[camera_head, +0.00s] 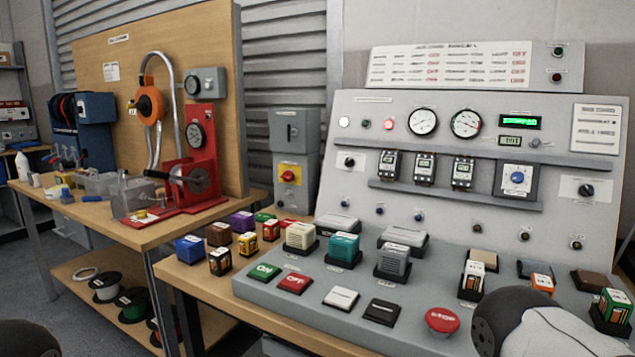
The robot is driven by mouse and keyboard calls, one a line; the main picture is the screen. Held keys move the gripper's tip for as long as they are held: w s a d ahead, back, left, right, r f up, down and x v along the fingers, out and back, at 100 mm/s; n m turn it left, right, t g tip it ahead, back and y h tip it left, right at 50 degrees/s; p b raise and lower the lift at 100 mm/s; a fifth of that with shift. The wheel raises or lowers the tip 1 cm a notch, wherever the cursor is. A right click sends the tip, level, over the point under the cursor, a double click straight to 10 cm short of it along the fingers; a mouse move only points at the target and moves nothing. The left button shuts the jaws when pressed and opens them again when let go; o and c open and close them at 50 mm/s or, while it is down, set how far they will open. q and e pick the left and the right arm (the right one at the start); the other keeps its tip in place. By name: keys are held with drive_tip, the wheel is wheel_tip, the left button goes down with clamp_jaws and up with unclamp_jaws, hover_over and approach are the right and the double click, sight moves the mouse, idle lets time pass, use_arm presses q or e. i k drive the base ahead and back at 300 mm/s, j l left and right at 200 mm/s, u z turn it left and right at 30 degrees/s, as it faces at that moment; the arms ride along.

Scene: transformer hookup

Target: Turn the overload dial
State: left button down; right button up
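A blue dial (517,177) sits on a white-faced module at the right end of the meter row on the grey control panel (600,232). It looks like the overload dial, but its label is too small to read. A black rotary knob (586,190) is to its right on a white plate, and another black knob (349,162) is at the panel's left. Neither gripper is in view. Part of my arm, white and black, covers the panel's lower right corner, and a dark rounded part shows at the bottom left.
A red stop button (442,320), a green ON button (264,272) and a red button (295,283) are on the sloped desk. Relay-like blocks, including a teal one (343,247), stand on it. A workbench (85,212) with a red machine (193,150) is at left.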

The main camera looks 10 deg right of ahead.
sight(517, 177)
drive_tip(key=z, duration=1.3)
